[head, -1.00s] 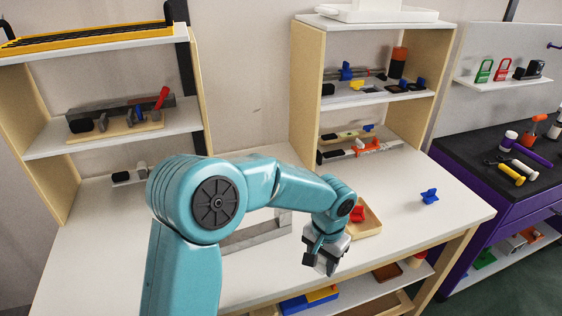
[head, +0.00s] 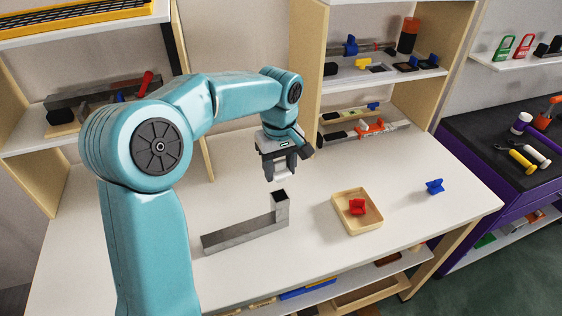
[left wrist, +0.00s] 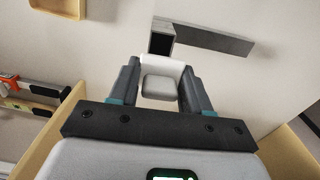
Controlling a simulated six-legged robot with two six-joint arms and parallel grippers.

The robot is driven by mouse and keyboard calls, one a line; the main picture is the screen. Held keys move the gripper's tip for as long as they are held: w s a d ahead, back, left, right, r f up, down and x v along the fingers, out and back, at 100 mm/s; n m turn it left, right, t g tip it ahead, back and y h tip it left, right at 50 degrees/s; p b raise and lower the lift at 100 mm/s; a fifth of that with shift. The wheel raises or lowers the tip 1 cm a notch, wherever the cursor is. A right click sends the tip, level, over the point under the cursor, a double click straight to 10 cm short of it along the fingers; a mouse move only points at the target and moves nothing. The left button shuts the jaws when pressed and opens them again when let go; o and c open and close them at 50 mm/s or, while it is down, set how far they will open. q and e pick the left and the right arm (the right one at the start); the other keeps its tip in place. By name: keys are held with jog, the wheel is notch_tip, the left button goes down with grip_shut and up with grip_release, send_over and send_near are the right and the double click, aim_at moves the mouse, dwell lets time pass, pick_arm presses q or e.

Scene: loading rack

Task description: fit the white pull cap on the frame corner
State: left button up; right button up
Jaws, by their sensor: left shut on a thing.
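The grey metal frame corner (head: 245,232) lies on the white table. Its short square post (head: 281,208) stands upright with a dark open top. My left gripper (head: 281,175) is above the post in the head view, fingers pointing down. In the left wrist view the gripper (left wrist: 161,90) is shut on the white pull cap (left wrist: 160,86), which sits between both fingers. The frame corner (left wrist: 215,40) shows just beyond the cap, with the post's dark opening (left wrist: 161,43) beside the cap's far edge. The cap and post look apart in the head view. My right gripper is not in view.
A wooden tray (head: 345,222) with a red part (head: 357,206) stands right of the frame corner. A blue part (head: 435,187) lies further right. Shelf units stand behind at left and right. The table around the frame is mostly clear.

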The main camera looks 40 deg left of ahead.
aim_at(280, 190)
pick_arm(q)
jog(key=shift+s, duration=0.15)
jog(key=shift+d, duration=0.2)
jog(key=shift+a+f+b, duration=0.15)
jog(key=shift+f+b, duration=0.35)
jog(key=shift+f, duration=0.2)
jog(key=shift+s+f+b, duration=0.1)
jog(key=shift+f+b, duration=0.4)
jog(key=shift+f, duration=0.1)
notch_tip(280, 190, down, 2)
jog(key=shift+f+b, duration=0.1)
jog(key=shift+b, duration=0.65)
jog(key=shift+f+b, duration=1.15)
jog(key=shift+f, duration=0.3)
jog(key=o, duration=1.1)
